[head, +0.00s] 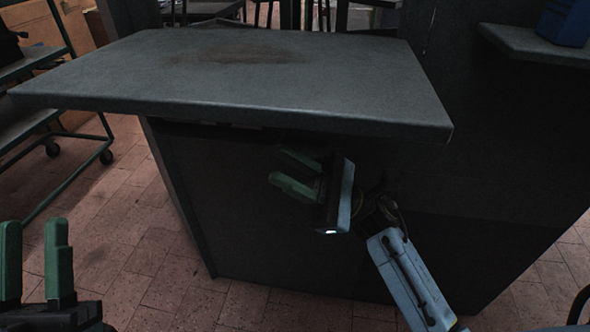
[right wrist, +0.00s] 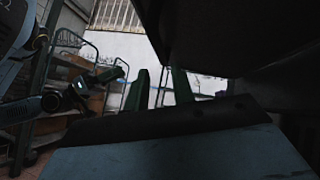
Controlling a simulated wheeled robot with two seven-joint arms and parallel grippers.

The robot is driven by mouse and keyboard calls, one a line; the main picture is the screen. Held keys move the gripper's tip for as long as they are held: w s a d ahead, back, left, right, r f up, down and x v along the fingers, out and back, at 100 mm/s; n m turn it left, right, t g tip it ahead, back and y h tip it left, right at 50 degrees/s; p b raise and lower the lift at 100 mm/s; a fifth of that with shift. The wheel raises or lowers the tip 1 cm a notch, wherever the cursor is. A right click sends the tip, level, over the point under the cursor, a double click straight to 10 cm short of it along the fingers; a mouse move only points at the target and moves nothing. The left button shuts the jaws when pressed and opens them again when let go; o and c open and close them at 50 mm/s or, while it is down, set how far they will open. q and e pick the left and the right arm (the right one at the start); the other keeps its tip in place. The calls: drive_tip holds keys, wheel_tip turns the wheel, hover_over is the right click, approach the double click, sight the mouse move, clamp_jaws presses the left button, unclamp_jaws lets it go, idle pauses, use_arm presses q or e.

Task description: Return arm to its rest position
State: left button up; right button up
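My right gripper (head: 282,174) has green fingers and hangs in front of the dark front panel of the counter, below the edge of its top. Its fingers point left and stand apart with nothing between them. In the right wrist view the same fingers (right wrist: 160,90) rise with an empty gap between them. My right arm comes in from the lower right. My left gripper (head: 35,255) is at the lower left corner of the head view, above the tiled floor. Its two green fingers point up, apart and empty.
The grey counter top (head: 250,85) is bare, with a brown stain towards the back. A wheeled rack (head: 60,110) stands at the left. A blue object (head: 565,22) sits on a shelf (head: 535,45) at the upper right. Brick-tiled floor (head: 150,250) is clear left of the counter.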

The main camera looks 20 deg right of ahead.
drive_tip(key=shift+d+f, duration=0.25)
drive_tip(key=shift+d, duration=0.05)
